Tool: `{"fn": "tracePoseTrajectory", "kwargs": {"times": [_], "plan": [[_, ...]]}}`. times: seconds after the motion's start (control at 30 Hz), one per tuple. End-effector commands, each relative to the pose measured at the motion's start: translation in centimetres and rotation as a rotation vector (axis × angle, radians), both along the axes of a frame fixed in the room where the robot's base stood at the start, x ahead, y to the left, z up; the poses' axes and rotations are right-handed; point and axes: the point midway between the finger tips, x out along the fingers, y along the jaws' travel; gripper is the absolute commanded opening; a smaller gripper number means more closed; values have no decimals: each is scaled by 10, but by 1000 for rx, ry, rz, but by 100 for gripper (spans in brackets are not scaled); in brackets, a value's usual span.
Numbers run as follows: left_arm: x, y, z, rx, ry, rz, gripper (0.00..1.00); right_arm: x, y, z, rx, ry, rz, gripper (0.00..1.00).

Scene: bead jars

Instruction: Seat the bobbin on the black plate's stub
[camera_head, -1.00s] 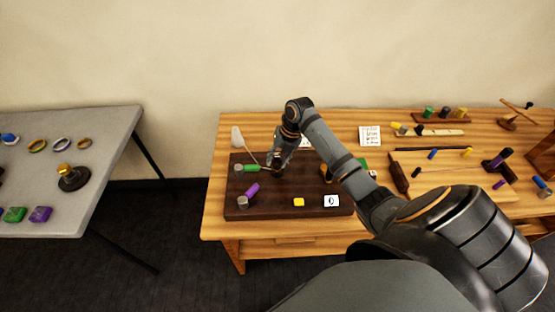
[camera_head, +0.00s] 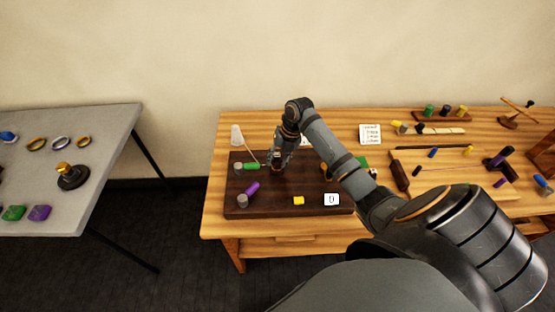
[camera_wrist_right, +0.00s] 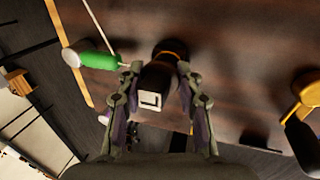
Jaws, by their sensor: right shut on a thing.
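My right gripper (camera_head: 277,169) is low over the dark brown board on the wooden table. In the right wrist view, its fingers (camera_wrist_right: 158,90) are shut on a dark piece (camera_wrist_right: 156,78) with a pale, square-marked near end, which seems to be the bobbin. A dark round part with an orange band (camera_wrist_right: 170,48) shows just beyond it; I cannot tell whether the two are joined. A round black plate (camera_head: 74,183) with a gold stub (camera_head: 65,169) stands on the grey table at left. My left gripper is not in view.
A gap separates the grey table (camera_head: 112,150) from the wooden table (camera_head: 222,197).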

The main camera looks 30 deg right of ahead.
Motion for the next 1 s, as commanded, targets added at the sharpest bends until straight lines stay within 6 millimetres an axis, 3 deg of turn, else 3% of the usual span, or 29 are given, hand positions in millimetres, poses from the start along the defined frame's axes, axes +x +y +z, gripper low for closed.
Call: {"fn": "tracePoseTrajectory", "kwargs": {"times": [0.03,0.23,0.57,0.67,1.0], "plan": [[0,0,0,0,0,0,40,0,0,0,0,0,0,37],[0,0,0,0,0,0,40,0,0,0,0,0,0,62],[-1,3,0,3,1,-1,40,0,-1,4,-1,-2,-1,62],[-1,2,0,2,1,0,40,-2,-6,18,-3,-3,1,62],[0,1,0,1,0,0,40,-13,-24,94,-4,-3,0,62]]}}
